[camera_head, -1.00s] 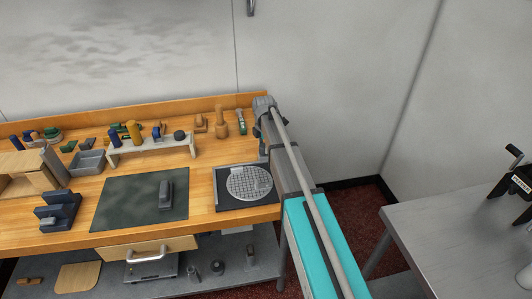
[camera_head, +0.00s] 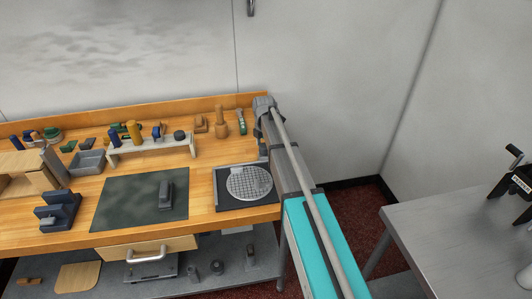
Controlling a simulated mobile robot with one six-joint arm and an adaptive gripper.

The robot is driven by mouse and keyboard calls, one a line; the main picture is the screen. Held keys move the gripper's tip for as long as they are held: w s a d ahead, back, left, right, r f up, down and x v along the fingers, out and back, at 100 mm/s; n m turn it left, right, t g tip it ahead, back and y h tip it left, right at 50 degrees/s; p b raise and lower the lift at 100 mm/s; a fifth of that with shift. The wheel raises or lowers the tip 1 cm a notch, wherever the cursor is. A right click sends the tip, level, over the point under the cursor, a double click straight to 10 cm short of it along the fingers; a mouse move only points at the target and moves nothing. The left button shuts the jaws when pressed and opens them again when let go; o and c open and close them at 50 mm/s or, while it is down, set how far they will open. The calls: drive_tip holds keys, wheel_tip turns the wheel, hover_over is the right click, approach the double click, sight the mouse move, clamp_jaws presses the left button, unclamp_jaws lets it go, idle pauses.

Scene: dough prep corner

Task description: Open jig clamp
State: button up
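My gripper (camera_head: 499,171) is at the right edge, black with a pale label, partly cut off by the frame. Its two fingers stand apart with nothing seen between them. It is over the grey table, far from the wooden workbench. No part is clearly marked as the jig clamp. A dark blue-grey slotted block (camera_head: 58,211) stands at the bench's left front. A grey block (camera_head: 166,194) stands on the dark mat (camera_head: 120,203). I cannot tell whether either is the clamp, or whether it is open.
The wooden workbench (camera_head: 205,180) holds a round gridded plate (camera_head: 250,183) at right, a grey tray (camera_head: 87,162) and a raised pale rack (camera_head: 150,149) with small items behind. A drawer handle (camera_head: 150,255) juts out in front. The grey table (camera_head: 440,225) is mostly bare.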

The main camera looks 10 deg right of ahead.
sight(264, 146)
drive_tip(key=shift+r, duration=0.1)
idle(0.4)
wheel_tip(264, 146, up, 14)
drive_tip(key=p, duration=1.4)
idle(0.9)
drive_tip(key=shift+f, duration=0.25)
idle(0.5)
drive_tip(key=s+f+m+b, duration=0.3)
drive_tip(key=s+m, duration=0.9)
drive_tip(key=s, duration=0.2)
drive_tip(key=s+f+m+b, duration=0.3)
drive_tip(key=s+m, duration=0.9)
drive_tip(key=s, duration=0.3)
drive_tip(key=shift+d, duration=0.15)
drive_tip(key=shift+f, duration=0.1)
